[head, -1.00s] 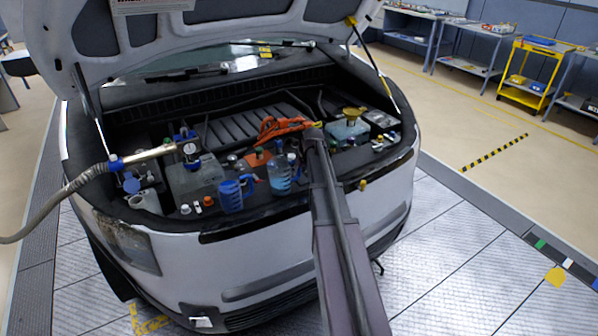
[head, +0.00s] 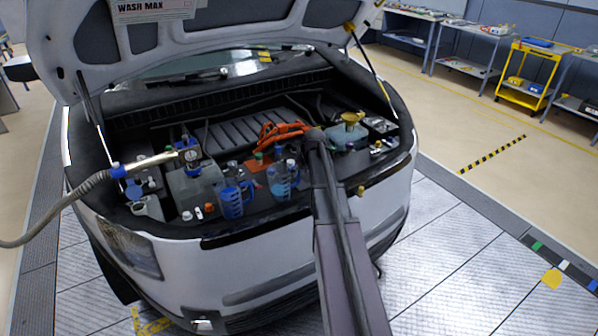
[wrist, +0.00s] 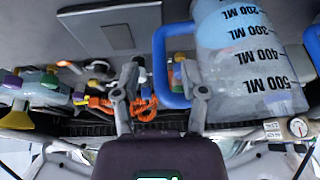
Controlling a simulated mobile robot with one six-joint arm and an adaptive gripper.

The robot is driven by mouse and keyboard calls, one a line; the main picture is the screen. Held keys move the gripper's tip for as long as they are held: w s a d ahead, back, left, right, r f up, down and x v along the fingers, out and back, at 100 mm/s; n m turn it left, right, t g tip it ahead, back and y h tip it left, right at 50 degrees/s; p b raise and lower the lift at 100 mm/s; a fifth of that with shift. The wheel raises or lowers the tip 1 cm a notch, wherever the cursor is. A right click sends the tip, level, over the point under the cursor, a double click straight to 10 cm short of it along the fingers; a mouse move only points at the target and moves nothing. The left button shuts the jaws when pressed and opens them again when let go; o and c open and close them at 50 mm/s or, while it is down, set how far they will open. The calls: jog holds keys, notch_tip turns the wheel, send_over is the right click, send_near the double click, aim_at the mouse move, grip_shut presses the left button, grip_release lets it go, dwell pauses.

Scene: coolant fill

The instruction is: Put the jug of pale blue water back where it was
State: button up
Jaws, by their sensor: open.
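The jug of pale blue water (head: 280,183) stands at the front of the open engine bay in the head view. In the wrist view, the jug (wrist: 248,60) fills the upper right, with black volume marks and a blue handle. My gripper (wrist: 161,76) is open; its two fingers appear on either side of the handle's upright bar in the wrist view. I cannot tell whether they touch it. In the head view my arm hides the gripper. A second jug (head: 232,201), with darker blue content, stands just left of the first.
A hose with a metal nozzle (head: 150,163) lies at the bay's left. Orange cables (head: 280,132) are behind the jugs. A reservoir with a yellow funnel (head: 350,118) is right of my arm. The raised hood (head: 210,35) hangs over the bay.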

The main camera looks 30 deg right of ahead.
jog(key=p+v, duration=0.7)
jog(key=v, duration=0.1)
jog(key=shift+r, duration=0.35)
jog(key=shift+s, duration=0.15)
dwell(0.5)
jog(key=s+a+g, duration=0.1)
jog(key=s+a, duration=0.5)
jog(key=a, duration=0.4)
jog(key=s+a+f+g, duration=0.1)
jog(key=s+a+g, duration=0.1)
jog(key=s+a, duration=0.5)
jog(key=s+a+g, duration=0.1)
jog(key=s+a, duration=0.6)
jog(key=a, duration=0.6)
jog(key=shift+f+g, duration=0.25)
jog(key=shift+g, duration=0.05)
